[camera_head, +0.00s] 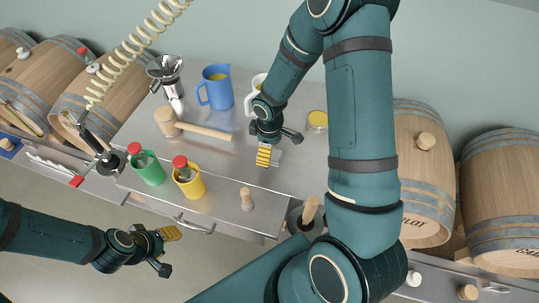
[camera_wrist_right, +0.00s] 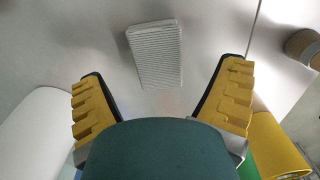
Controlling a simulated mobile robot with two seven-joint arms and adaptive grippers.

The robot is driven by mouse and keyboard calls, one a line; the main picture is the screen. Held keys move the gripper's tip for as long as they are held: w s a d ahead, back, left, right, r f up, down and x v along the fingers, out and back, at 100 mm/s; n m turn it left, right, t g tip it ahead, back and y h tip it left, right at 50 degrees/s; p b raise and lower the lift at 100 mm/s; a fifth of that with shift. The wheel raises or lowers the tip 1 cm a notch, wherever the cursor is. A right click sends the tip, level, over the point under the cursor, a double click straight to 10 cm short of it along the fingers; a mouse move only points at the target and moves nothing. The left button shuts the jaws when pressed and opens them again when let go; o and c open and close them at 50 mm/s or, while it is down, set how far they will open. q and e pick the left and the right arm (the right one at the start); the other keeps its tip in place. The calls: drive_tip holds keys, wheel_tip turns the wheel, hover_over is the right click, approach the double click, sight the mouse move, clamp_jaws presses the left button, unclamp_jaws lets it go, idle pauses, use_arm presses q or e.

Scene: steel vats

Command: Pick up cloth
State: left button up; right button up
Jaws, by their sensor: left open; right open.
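The cloth (camera_wrist_right: 155,54) is a small, light grey, ribbed rectangle lying flat on the steel worktop in the right wrist view. In the head view a pale edge of it (camera_head: 276,157) shows beside my right gripper (camera_head: 266,153), which hides much of the rest. My right gripper is open and empty, pointing down at the worktop. In the wrist view its yellow-padded fingers (camera_wrist_right: 162,88) stand apart, with the cloth beyond and between them. My left gripper (camera_head: 163,246) is open and empty, in front of the worktop's front edge.
A white mug (camera_head: 257,84) is partly behind my right arm. Barrels stand on both sides.

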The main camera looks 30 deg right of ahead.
wheel_tip(320, 180, down, 3)
drive_tip(key=shift+w+d+f, duration=0.1)
drive_tip(key=shift+w, duration=0.05)
drive_tip(key=c, duration=1.3)
wheel_tip(320, 180, up, 10)
drive_tip(key=shift+r+p, duration=0.1)
drive_tip(key=shift+p, duration=0.2)
